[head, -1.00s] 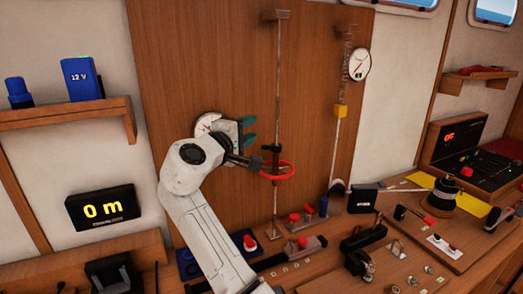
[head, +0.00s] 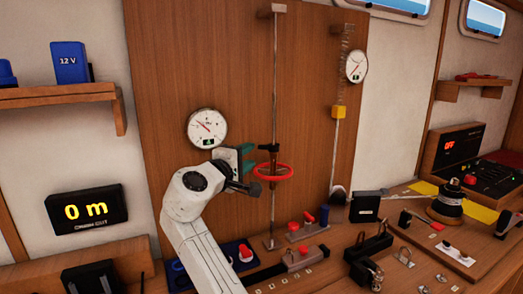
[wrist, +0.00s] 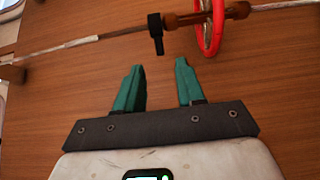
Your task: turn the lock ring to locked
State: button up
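A vertical metal rod (head: 275,80) stands before the wooden panel. It carries a red ring-shaped wheel (head: 273,172) and, just above, a black collar with a side tab (head: 268,148). I cannot tell which of these is the lock ring. In the wrist view the black collar (wrist: 155,32) lies just beyond the fingertips and the red wheel (wrist: 211,25) beyond the right finger. My gripper (head: 249,158) is left of the rod at about collar height. In the wrist view my gripper (wrist: 159,68) is open, with nothing between its teal fingers.
A round gauge (head: 207,128) is on the panel left of the rod. A second rod with a yellow block (head: 339,112) stands to the right. Red knobs (head: 308,224) and black fittings (head: 368,247) crowd the bench below. The panel above my gripper is clear.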

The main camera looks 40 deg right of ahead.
aim_at(260, 148)
jog(key=p+x, duration=0.1)
jog(key=x, duration=0.7)
jog(key=shift+w+d, duration=0.1)
jog(key=shift+d, duration=0.2)
grip_shut()
jog(key=shift+f, duration=0.1)
